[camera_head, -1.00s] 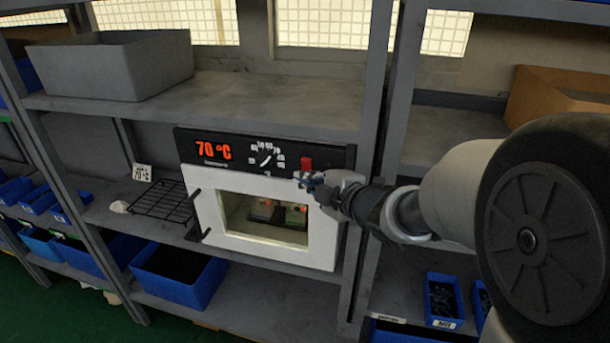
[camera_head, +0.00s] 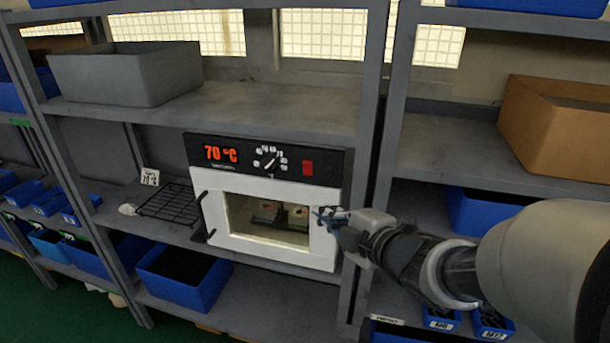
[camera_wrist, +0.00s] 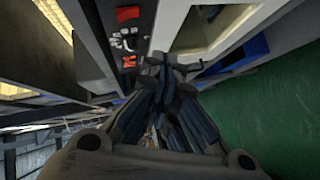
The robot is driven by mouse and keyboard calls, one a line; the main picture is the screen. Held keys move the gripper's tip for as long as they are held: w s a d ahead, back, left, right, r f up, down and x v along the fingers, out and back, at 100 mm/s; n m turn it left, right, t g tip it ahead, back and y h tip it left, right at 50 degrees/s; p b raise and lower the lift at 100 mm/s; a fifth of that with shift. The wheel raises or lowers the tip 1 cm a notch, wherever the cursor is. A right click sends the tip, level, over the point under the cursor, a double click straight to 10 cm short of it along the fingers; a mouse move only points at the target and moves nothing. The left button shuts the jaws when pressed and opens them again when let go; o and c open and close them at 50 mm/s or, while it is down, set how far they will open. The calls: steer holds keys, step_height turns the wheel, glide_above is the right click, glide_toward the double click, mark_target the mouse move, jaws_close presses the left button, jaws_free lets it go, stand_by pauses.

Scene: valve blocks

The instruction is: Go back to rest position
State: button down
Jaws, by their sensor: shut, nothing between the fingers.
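My gripper (camera_head: 328,214) is shut and empty. In the head view it is in front of the right edge of the white oven door, below the red switch; I cannot tell whether it touches the door. The oven (camera_head: 265,195) stands on the middle shelf with its door closed and its display reading 70 °C. Two blocks (camera_head: 281,214) show through the door window. In the wrist view my gripper (camera_wrist: 172,68) has its fingers together, with the oven's control panel (camera_wrist: 127,40) at upper left and the door window (camera_wrist: 210,25) beyond.
A wire rack (camera_head: 168,202) lies on the shelf left of the oven. A grey bin (camera_head: 125,75) and a cardboard box (camera_head: 560,130) stand on the shelves. Blue bins (camera_head: 182,285) sit below. A shelf post (camera_head: 366,190) rises just right of the oven.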

steer(key=shift+d+f, duration=0.1)
steer(key=shift+d, duration=0.05)
steer(key=shift+s, duration=0.15)
steer(key=s+d+r+m+g+h, duration=0.1)
steer(key=s+d+m+g+h, duration=0.1)
steer(key=s+d+m+h, duration=0.75)
steer(key=s+a+f+m+g+y, duration=0.1)
steer(key=s+a+f+m+g, duration=0.1)
steer(key=s+m, duration=0.3)
steer(key=s+a+f+m+g+y, duration=0.1)
steer(key=s+m+g, duration=0.3)
steer(key=s, duration=0.7)
steer(key=shift+s+a+f+m+g+y, duration=0.35)
steer(key=shift+a+f+m, duration=0.25)
steer(key=shift+a+m, duration=0.25)
